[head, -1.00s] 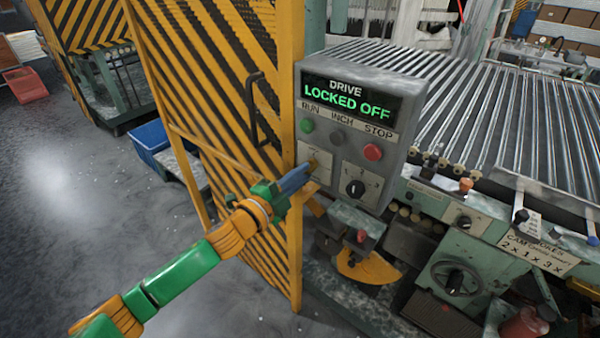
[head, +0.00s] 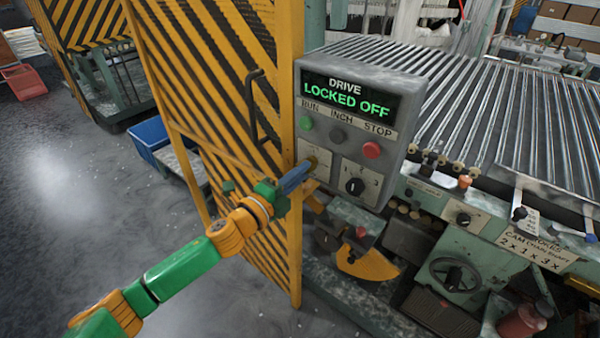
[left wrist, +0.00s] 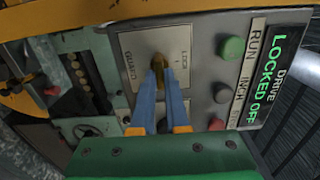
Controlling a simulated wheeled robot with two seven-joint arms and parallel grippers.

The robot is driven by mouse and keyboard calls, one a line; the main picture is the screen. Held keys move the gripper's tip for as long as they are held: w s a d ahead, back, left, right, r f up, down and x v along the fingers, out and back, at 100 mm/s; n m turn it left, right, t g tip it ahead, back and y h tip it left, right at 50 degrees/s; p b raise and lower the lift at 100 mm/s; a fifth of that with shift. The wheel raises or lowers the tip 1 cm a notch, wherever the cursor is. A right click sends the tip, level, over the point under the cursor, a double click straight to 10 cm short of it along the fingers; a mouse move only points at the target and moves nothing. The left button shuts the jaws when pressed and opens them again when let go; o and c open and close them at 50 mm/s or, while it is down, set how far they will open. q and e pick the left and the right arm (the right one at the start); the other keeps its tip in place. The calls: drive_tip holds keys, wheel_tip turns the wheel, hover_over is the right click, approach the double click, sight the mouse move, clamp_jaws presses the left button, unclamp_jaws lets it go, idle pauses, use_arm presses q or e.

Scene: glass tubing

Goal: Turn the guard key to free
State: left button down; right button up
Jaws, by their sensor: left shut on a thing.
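The guard key (left wrist: 159,65) is a small brass-coloured piece on a pale plate (left wrist: 143,92) marked GUARD and LOCK, on the grey control box (head: 400,160). My left gripper (left wrist: 160,78) is shut on the key with its blue fingers. In the head view my left gripper (head: 306,166) reaches the box's lower left, and its fingers hide most of the key. My right gripper is in neither view.
Green, dark and red buttons (head: 372,150) sit above a black numbered selector (head: 355,186). A yellow-and-black striped guard door (head: 215,90) stands close left of the box. A roller bed (head: 490,90) lies behind and right. Open floor (head: 70,200) is at left.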

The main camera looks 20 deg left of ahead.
use_arm(q)
drive_tip(key=shift+r, duration=0.1)
drive_tip(key=c, duration=1.1)
unclamp_jaws()
drive_tip(key=shift+c, duration=0.2)
drive_tip(key=shift+o, duration=1.1)
drive_tip(key=shift+w, duration=0.15)
drive_tip(key=b+v, duration=0.2)
drive_tip(key=v, duration=0.5)
